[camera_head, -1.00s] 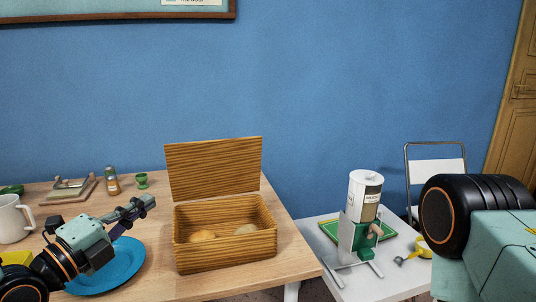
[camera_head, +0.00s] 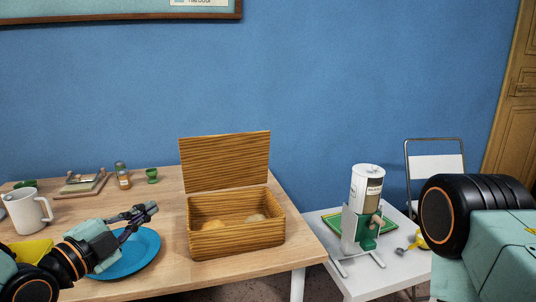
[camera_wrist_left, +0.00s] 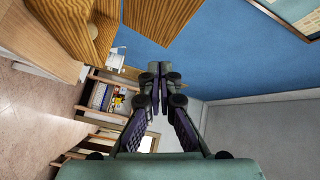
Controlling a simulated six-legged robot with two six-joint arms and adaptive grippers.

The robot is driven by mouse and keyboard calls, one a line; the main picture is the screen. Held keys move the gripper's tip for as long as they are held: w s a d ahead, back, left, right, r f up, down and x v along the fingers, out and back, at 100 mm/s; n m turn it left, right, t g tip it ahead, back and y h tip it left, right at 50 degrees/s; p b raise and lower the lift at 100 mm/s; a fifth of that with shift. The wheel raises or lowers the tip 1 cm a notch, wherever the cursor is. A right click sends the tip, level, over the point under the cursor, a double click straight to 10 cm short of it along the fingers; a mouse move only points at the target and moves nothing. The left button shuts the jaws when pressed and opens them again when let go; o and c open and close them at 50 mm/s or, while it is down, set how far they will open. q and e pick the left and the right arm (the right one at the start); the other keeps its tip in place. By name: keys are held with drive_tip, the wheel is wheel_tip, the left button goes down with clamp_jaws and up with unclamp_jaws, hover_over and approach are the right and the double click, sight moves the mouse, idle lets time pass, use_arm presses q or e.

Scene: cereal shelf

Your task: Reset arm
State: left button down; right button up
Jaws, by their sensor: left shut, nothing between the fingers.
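My left gripper (camera_head: 146,212) is shut and empty, held over the blue plate (camera_head: 134,262) at the left of the wooden table. In the left wrist view my left gripper (camera_wrist_left: 158,72) also shows, with its fingers together and nothing between them. A part of my right arm (camera_head: 480,240) stands at the right edge of the head view. The right gripper itself is out of view.
An open wooden box (camera_head: 236,238) with round bread-like items stands right of the plate. A white mug (camera_head: 28,212), yellow object (camera_head: 30,250), shaker (camera_head: 122,178) and green egg cup (camera_head: 152,175) are on the table. A cereal dispenser (camera_head: 364,205) stands on the white side table (camera_head: 365,283).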

use_arm(q)
drive_tip(key=s+f+n+g+y, duration=0.2)
drive_tip(key=s+f+n+g, duration=0.15)
drive_tip(key=f+n, duration=0.35)
drive_tip(key=s+d+f+n+g+y, duration=0.1)
drive_tip(key=s+f+n+g, duration=0.3)
drive_tip(key=f, duration=0.5)
drive_tip(key=s+f+n+g+y, duration=0.2)
drive_tip(key=s+f+n, duration=0.35)
drive_tip(key=f, duration=0.25)
drive_tip(key=s+f+n+g+y, duration=0.1)
drive_tip(key=s+f+g, duration=0.2)
drive_tip(key=s+f, duration=0.3)
drive_tip(key=s+f+n+g+y, duration=0.1)
drive_tip(key=s+f+g, duration=0.3)
drive_tip(key=s, duration=1.3)
wheel_tip(320, 180, down, 2)
drive_tip(key=shift+d+f, duration=0.1)
drive_tip(key=shift+d, duration=0.15)
